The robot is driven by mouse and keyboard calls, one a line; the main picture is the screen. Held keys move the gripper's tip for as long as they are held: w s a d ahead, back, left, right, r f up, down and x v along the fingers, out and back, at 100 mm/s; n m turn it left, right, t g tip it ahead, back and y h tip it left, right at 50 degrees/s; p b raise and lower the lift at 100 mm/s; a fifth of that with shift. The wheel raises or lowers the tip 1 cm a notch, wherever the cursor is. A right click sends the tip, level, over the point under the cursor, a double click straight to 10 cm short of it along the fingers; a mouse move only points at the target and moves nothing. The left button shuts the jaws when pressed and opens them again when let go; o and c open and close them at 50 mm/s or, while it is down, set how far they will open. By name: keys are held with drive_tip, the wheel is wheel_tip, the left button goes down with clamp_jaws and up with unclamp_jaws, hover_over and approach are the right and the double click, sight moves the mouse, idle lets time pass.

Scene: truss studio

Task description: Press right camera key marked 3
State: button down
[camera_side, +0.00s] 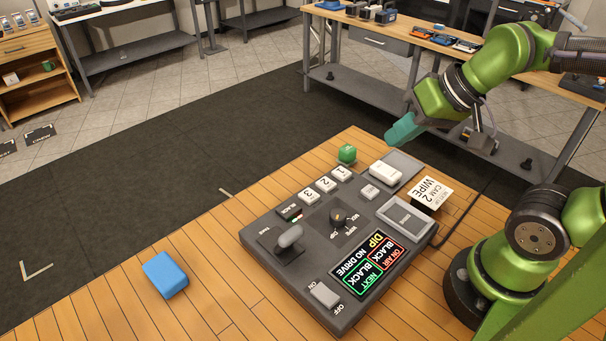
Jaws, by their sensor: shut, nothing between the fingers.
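A dark key labelled BLACK (290,213) sits beside key 3. My gripper (394,137), with teal fingers, is shut and empty. It hangs above the console's far right end, to the upper right of the keys and apart from them. The screen (368,265) reads ON AIR BLACK, NEXT BLACK, DIP and NO DRIVE.
The console carries a lever (289,236), a knob (340,216), an ON/OFF switch (324,294) and a white block (385,172). A card (430,191) reads CAM 2 WIPE. A blue block (165,275) lies at left, with clear boards around it.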

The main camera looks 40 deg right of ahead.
drive_tip(key=w+a+f+m+g+y, duration=0.2)
drive_tip(key=w+a+f+m+y, duration=0.1)
drive_tip(key=w+a+f+m, duration=0.3)
drive_tip(key=m+t+y, duration=0.1)
drive_tip(key=m+t, duration=0.1)
drive_tip(key=m, duration=0.7)
hover_over(314, 195)
wheel_tip(314, 195, down, 2)
drive_tip(key=shift+f, duration=0.1)
drive_tip(key=shift+n, duration=0.3)
drive_tip(key=shift+f, duration=4.35)
drive_tip(key=shift+f, duration=0.4)
